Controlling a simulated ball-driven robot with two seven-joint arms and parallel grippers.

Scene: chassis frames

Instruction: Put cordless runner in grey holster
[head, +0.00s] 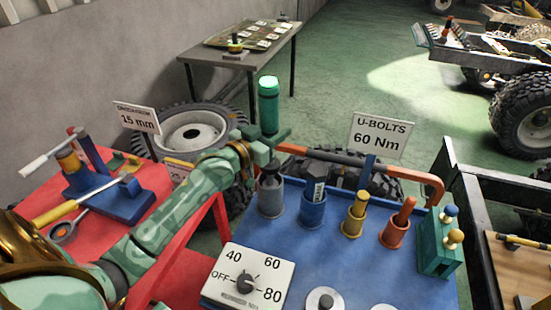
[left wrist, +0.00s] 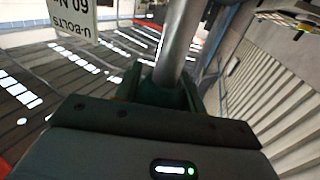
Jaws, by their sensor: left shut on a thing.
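The cordless runner (head: 268,101) is an upright tool with a green cylindrical top and a darker lower end. My left gripper (head: 268,142) is shut around its middle. In the left wrist view a grey shaft (left wrist: 180,42) of it stands between the fingers (left wrist: 165,92). The grey holster (head: 271,200) is a round cup at the back left of the blue cart top (head: 330,262). The runner's lower end is at the holster's mouth; I cannot tell how far inside it is. My right gripper is not in view.
Blue (head: 313,211), yellow (head: 354,222) and orange (head: 395,232) holsters stand to the right, with a teal block (head: 437,255) beyond. An orange bar (head: 370,161) runs behind them. A white dial box (head: 248,277) is in front. A U-bolts sign (head: 380,136) stands at the back.

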